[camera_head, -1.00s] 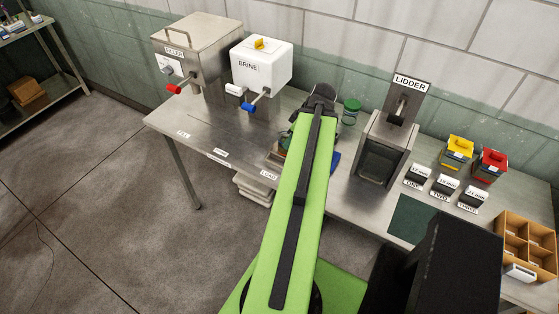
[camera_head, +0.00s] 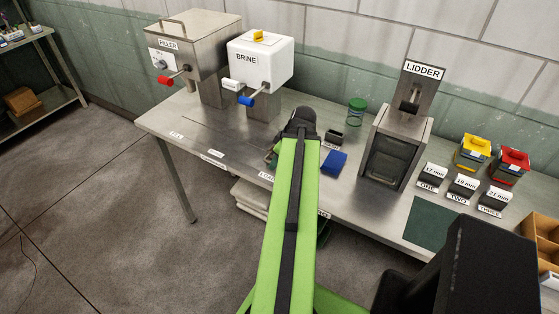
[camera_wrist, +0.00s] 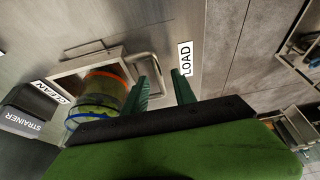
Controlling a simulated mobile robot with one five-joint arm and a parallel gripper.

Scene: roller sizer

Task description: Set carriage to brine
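In the wrist view, the carriage (camera_wrist: 112,56) is a metal frame by the LOAD label (camera_wrist: 185,58), with a bracket-like handle (camera_wrist: 152,66). A jar (camera_wrist: 100,95) with an orange band stands in it. My gripper (camera_wrist: 161,76) has its two green fingers apart, close to the handle. I cannot tell whether they touch it. In the head view, my arm hides most of the carriage and the gripper. The white BRINE dispenser (camera_head: 260,66), with a blue-tipped lever, stands at the back, left of my arm.
The FILLER (camera_head: 195,50) stands left of the brine unit. A green-lidded jar (camera_head: 356,110), a blue block (camera_head: 334,162) and the LIDDER (camera_head: 400,140) are right of my arm. The table front (camera_head: 225,140) before the dispensers is clear. CLEAN and STRAINER labels show in the wrist view.

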